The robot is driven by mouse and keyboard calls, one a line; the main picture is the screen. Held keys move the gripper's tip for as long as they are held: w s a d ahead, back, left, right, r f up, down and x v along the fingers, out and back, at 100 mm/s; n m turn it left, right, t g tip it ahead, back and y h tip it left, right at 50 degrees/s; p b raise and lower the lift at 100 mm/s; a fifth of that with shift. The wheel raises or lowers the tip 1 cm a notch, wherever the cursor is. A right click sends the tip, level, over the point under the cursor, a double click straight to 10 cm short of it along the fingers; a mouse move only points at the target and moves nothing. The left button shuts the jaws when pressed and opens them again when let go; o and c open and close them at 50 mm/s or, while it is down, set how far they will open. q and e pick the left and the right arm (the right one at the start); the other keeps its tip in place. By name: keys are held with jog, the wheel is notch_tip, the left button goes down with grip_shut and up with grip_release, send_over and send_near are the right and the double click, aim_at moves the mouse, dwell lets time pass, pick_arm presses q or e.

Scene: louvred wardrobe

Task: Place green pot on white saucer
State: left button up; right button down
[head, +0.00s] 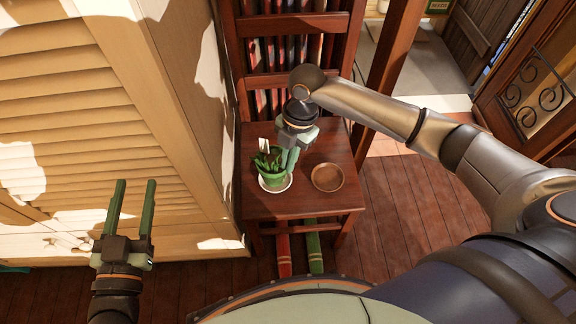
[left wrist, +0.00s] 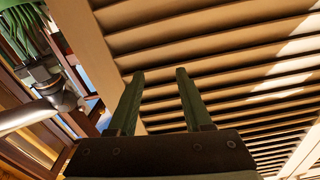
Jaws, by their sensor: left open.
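The green pot (head: 271,181) with a leafy plant and a small white tag stands upright at the left of the wooden chair seat. The white saucer (head: 287,188) shows as a pale rim under the pot, which appears to rest on it. My right gripper (head: 289,163) points down at the pot's right side, its green fingers against or very near the rim. Whether they grip it I cannot tell. My left gripper (head: 133,184) is open and empty, away from the chair before the wardrobe. Its spread fingers also show in the left wrist view (left wrist: 155,75).
A brown round dish (head: 327,177) lies on the chair seat (head: 300,208), right of the pot. The louvred wardrobe (head: 70,130) stands at left, close to my left gripper. The chair's slatted back (head: 290,27) rises behind the seat. The seat's front is clear.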

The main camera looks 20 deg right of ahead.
jog(key=w+f, duration=0.1)
jog(key=w+d+f+b, duration=0.1)
jog(key=f, duration=0.1)
jog(key=shift+w+f, duration=0.15)
jog(key=shift+w, duration=0.25)
jog(key=shift+w+f+b, duration=0.1)
jog(key=shift+f+b, duration=0.05)
jog(key=shift+b, duration=0.15)
pick_arm(q)
jog(key=s+d+r+m+t+h+b, duration=0.1)
jog(key=s+r+m+t+h, duration=0.1)
jog(key=r, duration=0.7)
jog(key=s+r+m+t+h, duration=0.2)
jog(key=s+r+m+h, duration=0.3)
jog(key=r+h, duration=0.3)
jog(key=shift+s+d+r+m+t+b, duration=0.15)
jog(key=shift+d+r+m+t+b, duration=0.25)
jog(key=shift+r+m, duration=0.1)
pick_arm(e)
jog(key=f, duration=0.3)
jog(key=shift+w+f, duration=0.2)
jog(key=shift+f, duration=0.1)
jog(key=c, duration=1.5)
grip_release()
jog(key=shift+d+f, duration=0.1)
jog(key=shift+f, duration=0.1)
jog(key=o, duration=0.4)
jog(key=shift+o, duration=0.3)
